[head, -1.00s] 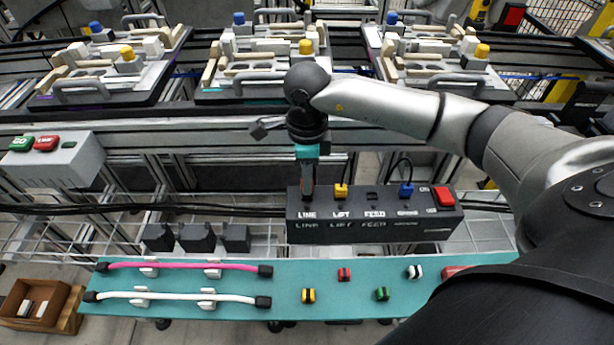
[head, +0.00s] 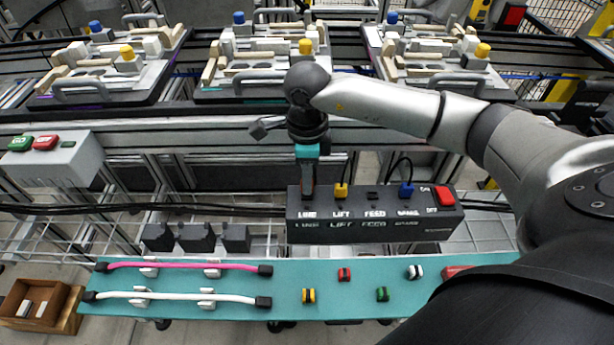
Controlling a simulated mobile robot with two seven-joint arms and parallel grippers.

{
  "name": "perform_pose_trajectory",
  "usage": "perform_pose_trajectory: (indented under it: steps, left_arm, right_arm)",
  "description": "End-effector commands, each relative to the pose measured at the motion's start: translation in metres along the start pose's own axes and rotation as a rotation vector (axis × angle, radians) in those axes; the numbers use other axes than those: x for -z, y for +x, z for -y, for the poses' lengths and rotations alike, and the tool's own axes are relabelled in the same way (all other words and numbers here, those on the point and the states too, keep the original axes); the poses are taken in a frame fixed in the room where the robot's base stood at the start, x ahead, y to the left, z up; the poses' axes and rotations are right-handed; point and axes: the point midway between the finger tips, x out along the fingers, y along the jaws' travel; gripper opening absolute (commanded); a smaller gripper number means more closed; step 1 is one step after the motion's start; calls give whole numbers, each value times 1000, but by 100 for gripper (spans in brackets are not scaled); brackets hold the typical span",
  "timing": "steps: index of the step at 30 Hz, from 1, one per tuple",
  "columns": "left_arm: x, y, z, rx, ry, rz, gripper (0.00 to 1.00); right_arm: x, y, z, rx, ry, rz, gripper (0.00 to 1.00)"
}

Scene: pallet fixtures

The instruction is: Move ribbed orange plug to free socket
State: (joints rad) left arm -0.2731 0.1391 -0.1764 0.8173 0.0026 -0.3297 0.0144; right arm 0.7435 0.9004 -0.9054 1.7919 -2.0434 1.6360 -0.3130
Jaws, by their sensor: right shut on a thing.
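The black socket box (head: 345,233) stands behind the teal shelf, with sockets marked LINE, LIFT, FEED and a fourth whose label reads like BRAKE. My right gripper (head: 307,191) points down at the LINE socket, at the box's left end. It is shut on the ribbed orange plug, which its fingers hide almost wholly; I cannot tell how deep the plug sits. A yellow plug (head: 341,190) with a black cable is in LIFT. A blue plug (head: 406,189) with a cable is in the fourth socket. The FEED socket (head: 373,195) is empty. My left gripper is not in view.
A red switch (head: 444,196) sits at the box's right end. The teal shelf (head: 340,312) in front holds pink and white tubes and several small coloured pieces. Pallets with fixtures (head: 262,90) line the conveyor behind. A grey button box (head: 60,165) is at left.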

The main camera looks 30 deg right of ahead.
Motion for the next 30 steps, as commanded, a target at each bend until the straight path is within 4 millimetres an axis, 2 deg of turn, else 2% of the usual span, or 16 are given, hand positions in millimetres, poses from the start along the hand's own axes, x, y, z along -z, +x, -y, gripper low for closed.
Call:
perform_pose_trajectory:
  steps: [30]
  left_arm:
    - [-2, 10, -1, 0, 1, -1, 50]
  right_arm:
    - [0, 13, 0, -1, 0, 0, 0]
